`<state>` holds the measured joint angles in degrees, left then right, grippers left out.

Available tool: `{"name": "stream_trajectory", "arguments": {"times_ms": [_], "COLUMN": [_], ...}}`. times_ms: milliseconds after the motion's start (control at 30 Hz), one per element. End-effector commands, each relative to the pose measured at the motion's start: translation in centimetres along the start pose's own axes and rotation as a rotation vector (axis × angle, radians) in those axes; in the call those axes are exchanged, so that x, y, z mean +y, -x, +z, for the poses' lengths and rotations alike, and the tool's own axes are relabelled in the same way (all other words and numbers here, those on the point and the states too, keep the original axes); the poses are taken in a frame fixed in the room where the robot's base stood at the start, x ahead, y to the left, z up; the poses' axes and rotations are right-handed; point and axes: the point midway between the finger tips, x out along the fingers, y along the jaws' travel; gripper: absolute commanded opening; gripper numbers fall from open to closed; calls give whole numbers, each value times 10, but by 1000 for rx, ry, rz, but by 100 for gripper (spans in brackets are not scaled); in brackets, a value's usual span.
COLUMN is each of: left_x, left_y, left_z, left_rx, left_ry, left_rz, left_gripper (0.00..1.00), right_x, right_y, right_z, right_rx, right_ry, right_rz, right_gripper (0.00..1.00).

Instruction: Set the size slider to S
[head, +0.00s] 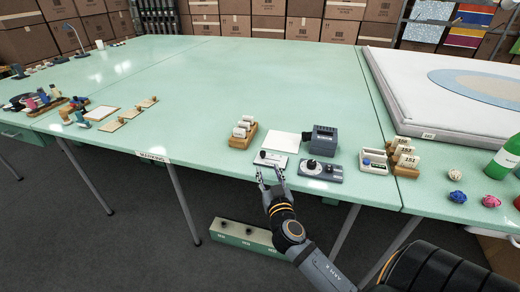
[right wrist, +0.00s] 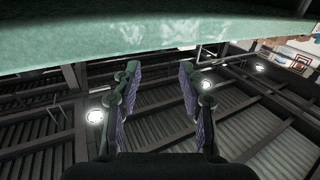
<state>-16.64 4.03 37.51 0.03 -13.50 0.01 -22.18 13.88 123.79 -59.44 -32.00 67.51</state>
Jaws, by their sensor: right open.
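A small pale panel (head: 270,159) with a dark knob (head: 263,154) lies near the table's front edge; it looks like the size slider. Its lettering is too small to read, so I cannot tell its setting. My right gripper (head: 270,174) is open and empty at the table's front edge, just in front of this panel. In the right wrist view its two fingers (right wrist: 160,90) stand apart with nothing between them, below the green table edge (right wrist: 150,40). The panel does not show in that view. My left gripper is not in view.
A grey box with a round dial (head: 322,170) lies right of the panel, a dark device (head: 321,139) behind it. A wooden card holder (head: 242,133) stands to the left, a pale tray (head: 374,161) farther right. The green table (head: 220,80) is clear behind.

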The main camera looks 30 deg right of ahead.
Motion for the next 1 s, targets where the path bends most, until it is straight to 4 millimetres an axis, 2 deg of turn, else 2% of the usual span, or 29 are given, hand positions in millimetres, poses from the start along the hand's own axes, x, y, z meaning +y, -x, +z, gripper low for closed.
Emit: {"name": "stream_trajectory", "arguments": {"times_ms": [167,300,400,600,700,1000], "left_x": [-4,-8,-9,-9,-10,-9], "left_y": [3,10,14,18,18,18], "left_z": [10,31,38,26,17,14], "left_rx": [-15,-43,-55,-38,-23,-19], "left_ry": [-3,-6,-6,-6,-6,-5], "left_rz": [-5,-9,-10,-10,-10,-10], "left_gripper": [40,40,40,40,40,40], "right_x": [0,0,0,0,0,0], "right_y": [-9,-35,-57,-92,-101,-105], "right_z": [-1,-3,-3,-1,0,1], "right_rx": [1,2,0,-1,-1,-2], "right_ry": [1,1,0,0,0,0], "right_rz": [0,1,1,0,0,-1], "right_gripper": [42,42,42,42,42,42]}}
